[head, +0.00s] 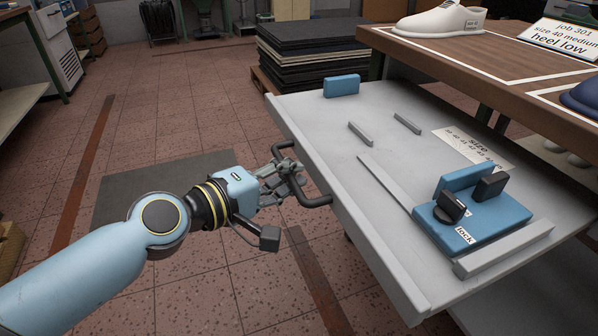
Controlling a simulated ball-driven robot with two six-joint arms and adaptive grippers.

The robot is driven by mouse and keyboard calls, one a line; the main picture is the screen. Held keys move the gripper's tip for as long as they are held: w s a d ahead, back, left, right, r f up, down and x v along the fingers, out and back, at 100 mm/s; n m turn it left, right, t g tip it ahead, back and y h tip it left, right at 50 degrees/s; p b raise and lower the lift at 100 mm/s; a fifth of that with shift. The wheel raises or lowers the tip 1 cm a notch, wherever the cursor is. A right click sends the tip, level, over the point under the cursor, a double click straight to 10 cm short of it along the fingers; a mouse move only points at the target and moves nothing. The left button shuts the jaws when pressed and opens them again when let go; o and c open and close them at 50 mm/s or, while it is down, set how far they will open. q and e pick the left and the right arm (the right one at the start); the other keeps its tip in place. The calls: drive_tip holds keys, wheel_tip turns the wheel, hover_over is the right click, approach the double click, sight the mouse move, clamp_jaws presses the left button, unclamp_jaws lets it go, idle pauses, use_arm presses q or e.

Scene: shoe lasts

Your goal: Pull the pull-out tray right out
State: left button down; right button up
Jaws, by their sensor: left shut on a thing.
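The pull-out tray (330,135) is a light grey board that sticks out from under the brown bench top. Its front edge faces left, and a black bar handle (315,203) stands off that edge. My left gripper (290,182) is shut on the handle, at the middle of its bar. The tray carries a blue block with a black knob and a "lock" label (465,236), a small blue block (342,86), grey strips and a size card (474,148). The tray's back part is hidden under the bench. My right gripper is not in view.
The bench top (480,60) above the tray holds a white shoe last (440,20), a job sign (562,36) and part of a dark blue last. A stack of black sheets (305,55) stands behind the tray. The tiled floor left of the tray is mostly clear.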

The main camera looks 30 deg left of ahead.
use_arm(q)
drive_tip(key=shift+r, duration=0.1)
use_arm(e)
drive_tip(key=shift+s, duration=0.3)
use_arm(q)
drive_tip(key=c, duration=1.3)
unclamp_jaws()
drive_tip(key=shift+c, duration=0.2)
drive_tip(key=shift+s, duration=0.15)
drive_tip(key=v, duration=0.7)
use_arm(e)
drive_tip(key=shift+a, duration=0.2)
